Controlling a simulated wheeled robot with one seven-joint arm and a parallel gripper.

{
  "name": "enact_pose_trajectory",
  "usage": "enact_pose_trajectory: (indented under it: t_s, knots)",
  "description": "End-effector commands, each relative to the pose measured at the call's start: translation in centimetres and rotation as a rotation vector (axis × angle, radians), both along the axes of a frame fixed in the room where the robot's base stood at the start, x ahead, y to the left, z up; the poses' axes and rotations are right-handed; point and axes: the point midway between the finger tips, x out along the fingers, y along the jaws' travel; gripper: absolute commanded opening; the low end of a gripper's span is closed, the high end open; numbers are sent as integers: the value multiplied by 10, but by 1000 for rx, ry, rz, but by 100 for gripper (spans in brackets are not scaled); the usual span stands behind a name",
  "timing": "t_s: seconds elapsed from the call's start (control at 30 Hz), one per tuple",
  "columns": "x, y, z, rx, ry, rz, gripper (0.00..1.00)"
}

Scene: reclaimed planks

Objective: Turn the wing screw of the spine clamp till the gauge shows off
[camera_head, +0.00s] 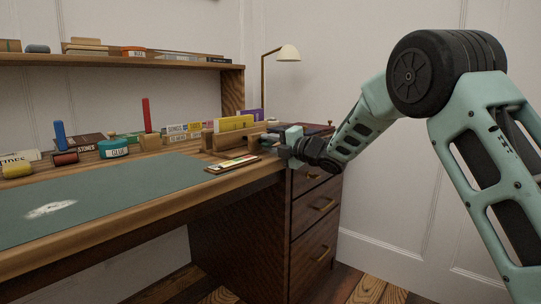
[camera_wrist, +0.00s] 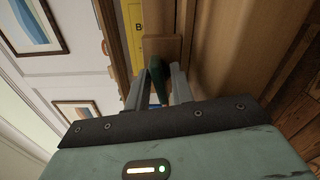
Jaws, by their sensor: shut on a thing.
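The spine clamp (camera_head: 222,141) is a wooden block press on the desk's right part. It holds a yellow book (camera_head: 234,123) upright. My gripper (camera_head: 272,141) is at the clamp's right end. In the wrist view my gripper (camera_wrist: 161,88) is shut on the dark green wing screw (camera_wrist: 158,75), which stands out from the clamp's wooden end block (camera_wrist: 163,46). The yellow book (camera_wrist: 136,35) shows beyond it. A flat strip with coloured fields, which looks like the gauge (camera_head: 232,163), lies in front of the clamp. Its reading is too small to tell.
The desk's green mat (camera_head: 110,190) is mostly clear, with a pale patch at left. A glue tub (camera_head: 113,148), upright blue (camera_head: 60,135) and red (camera_head: 147,115) pieces and several books stand behind it. A brass lamp (camera_head: 288,53) rises at the back right.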

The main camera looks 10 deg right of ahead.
Motion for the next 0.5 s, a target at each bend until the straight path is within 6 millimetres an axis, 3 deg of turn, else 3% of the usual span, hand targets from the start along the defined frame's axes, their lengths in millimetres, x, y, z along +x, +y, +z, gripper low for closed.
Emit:
enact_pose_trajectory:
  t_s: [0.5]
  knots:
    - [0, -1, -3, -149, -102, 0, 1]
